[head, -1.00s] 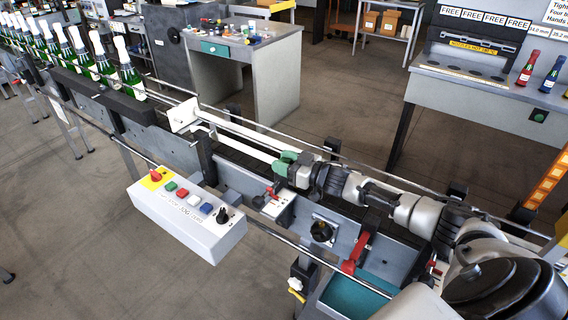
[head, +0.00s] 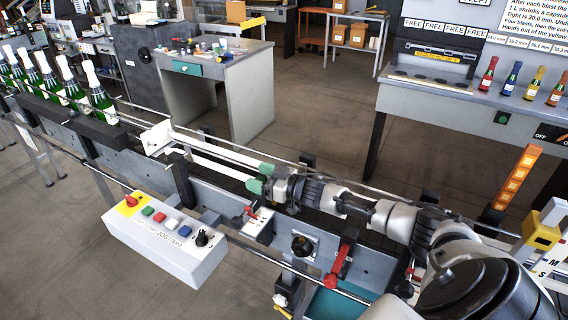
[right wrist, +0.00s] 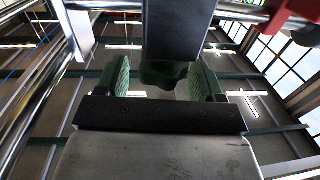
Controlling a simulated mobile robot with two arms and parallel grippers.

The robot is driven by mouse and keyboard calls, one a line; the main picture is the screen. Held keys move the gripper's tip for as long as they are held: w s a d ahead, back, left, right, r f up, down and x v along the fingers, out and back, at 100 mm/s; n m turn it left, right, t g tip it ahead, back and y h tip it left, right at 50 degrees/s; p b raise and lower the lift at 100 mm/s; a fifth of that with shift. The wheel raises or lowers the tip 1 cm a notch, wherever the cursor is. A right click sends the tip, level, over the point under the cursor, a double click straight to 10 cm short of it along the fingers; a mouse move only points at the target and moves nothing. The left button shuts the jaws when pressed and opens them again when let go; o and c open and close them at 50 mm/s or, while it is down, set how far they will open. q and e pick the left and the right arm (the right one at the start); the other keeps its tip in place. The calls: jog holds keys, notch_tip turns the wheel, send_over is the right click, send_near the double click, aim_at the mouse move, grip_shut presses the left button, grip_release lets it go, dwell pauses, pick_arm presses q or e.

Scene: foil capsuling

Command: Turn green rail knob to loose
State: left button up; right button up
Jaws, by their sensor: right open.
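The green rail knob (right wrist: 164,74) shows in the right wrist view as a dark green lobed shape at the end of a dark block. It lies between the two green-padded fingers of my right gripper (right wrist: 161,80), with a gap visible at each side. In the head view my right gripper (head: 259,177) reaches along the conveyor from the right, its green fingertips apart. I cannot make out the knob for sure in the head view. Its loose or tight setting cannot be read. My left gripper is not in view.
A white control box (head: 166,240) with colored buttons hangs at the conveyor's near side. Red clamp levers (head: 337,267) and a black knob (head: 301,245) are close below my arm. Metal guide rails run alongside. Green bottles (head: 97,97) stand on the line at left.

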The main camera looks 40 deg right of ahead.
notch_tip(320, 180, up, 4)
jog(key=p, duration=0.3)
jog(key=shift+s+d, duration=0.1)
jog(key=s+d+r+p, duration=0.4)
jog(key=s+d+r, duration=0.1)
jog(key=s, duration=0.5)
jog(key=shift+r, duration=0.4)
jog(key=shift+s+d, duration=0.1)
